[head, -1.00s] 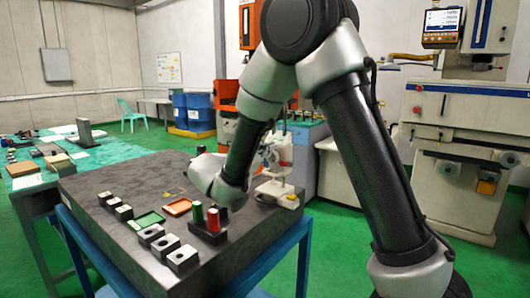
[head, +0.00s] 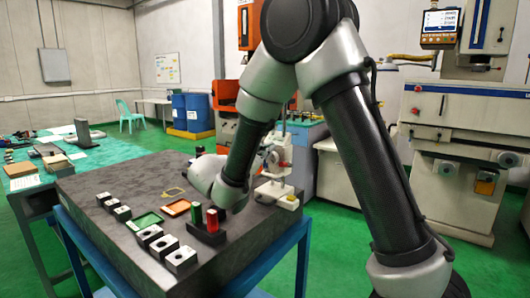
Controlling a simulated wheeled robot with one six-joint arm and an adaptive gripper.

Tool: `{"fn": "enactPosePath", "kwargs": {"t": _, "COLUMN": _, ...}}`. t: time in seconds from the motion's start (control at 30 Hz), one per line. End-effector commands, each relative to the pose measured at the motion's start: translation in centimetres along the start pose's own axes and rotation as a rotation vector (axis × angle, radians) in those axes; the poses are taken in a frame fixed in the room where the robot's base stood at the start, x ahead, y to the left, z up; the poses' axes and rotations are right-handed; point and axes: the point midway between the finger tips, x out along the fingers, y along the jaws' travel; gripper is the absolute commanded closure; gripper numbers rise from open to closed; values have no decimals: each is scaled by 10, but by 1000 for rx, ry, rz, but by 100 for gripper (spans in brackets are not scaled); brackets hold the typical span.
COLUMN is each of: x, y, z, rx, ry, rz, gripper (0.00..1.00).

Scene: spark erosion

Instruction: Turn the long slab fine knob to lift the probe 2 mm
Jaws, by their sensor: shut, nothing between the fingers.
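A white probe stand (head: 275,190) stands at the right back edge of the dark slab (head: 105,180). Its upright column (head: 285,150) rises just right of my forearm. The fine knob and the probe tip are too small or hidden to make out. My wrist is low over the slab, left of the stand. My gripper (head: 267,155) shows only in part, past the right side of my forearm and close to the stand's column. It looks shut, with nothing seen in it. I cannot tell whether it touches the knob.
A black holder (head: 207,237) with a green and a red cylinder stands near my wrist. Green (head: 146,221) and orange (head: 177,207) trays and several metal blocks lie on the slab's left and front. A green-topped bench (head: 95,155) is at left, a large machine (head: 465,130) at right.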

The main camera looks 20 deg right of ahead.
Motion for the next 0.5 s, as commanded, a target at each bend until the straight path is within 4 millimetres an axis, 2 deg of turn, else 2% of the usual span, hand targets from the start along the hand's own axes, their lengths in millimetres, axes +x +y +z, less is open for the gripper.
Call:
{"fn": "enactPosePath", "kwargs": {"t": 0.03, "x": 7, "y": -9, "z": 3, "rx": -4, "ry": -11, "rz": -23, "gripper": 100}}
{"fn": "enactPosePath", "kwargs": {"t": 0.5, "x": 6, "y": -24, "z": 1, "rx": -11, "ry": -9, "rz": -23, "gripper": 100}}
